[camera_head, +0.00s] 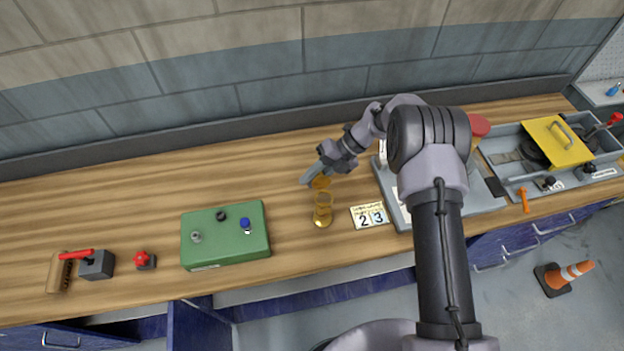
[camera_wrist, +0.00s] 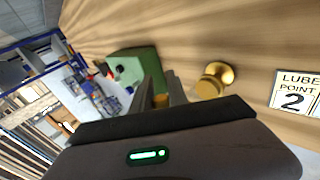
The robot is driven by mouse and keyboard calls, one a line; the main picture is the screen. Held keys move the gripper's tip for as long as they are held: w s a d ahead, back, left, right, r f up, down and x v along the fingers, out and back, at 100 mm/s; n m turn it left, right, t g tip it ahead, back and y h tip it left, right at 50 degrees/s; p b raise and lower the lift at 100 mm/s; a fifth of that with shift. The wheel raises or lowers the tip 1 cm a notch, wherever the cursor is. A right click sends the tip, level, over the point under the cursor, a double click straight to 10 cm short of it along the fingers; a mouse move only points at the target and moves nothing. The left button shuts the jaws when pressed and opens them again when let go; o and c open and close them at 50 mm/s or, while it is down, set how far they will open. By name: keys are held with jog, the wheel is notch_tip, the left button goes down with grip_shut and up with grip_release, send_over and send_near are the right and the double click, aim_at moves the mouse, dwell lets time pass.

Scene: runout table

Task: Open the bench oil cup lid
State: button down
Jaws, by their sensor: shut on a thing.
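The brass bench oil cup (camera_head: 323,215) stands on the wooden bench just left of the number card. Its round brass lid (camera_head: 321,182) shows beyond the cup's upper rim, apparently swung up and away from it; the hinge is too small to make out. My gripper (camera_head: 310,176) is at the lid, shut on it. In the wrist view a bit of the brass lid (camera_wrist: 161,100) shows between the two grey fingers, and the cup (camera_wrist: 211,84) with its round foot stands to their right. The fingers hide most of the lid there.
A lube point card (camera_head: 369,215) lies right of the cup. A green box with knobs (camera_head: 225,248) sits to the left, with a red knob (camera_head: 141,259) beyond it. A grey tray (camera_head: 520,180) with a yellow cover is at right. Bare bench lies behind the green box.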

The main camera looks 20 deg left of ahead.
jog(key=shift+f, duration=0.1)
dwell(0.3)
jog(key=c, duration=1.3)
grip_release()
jog(key=shift+c, duration=0.2)
jog(key=v, duration=1.7)
jog(key=shift+w, duration=0.25)
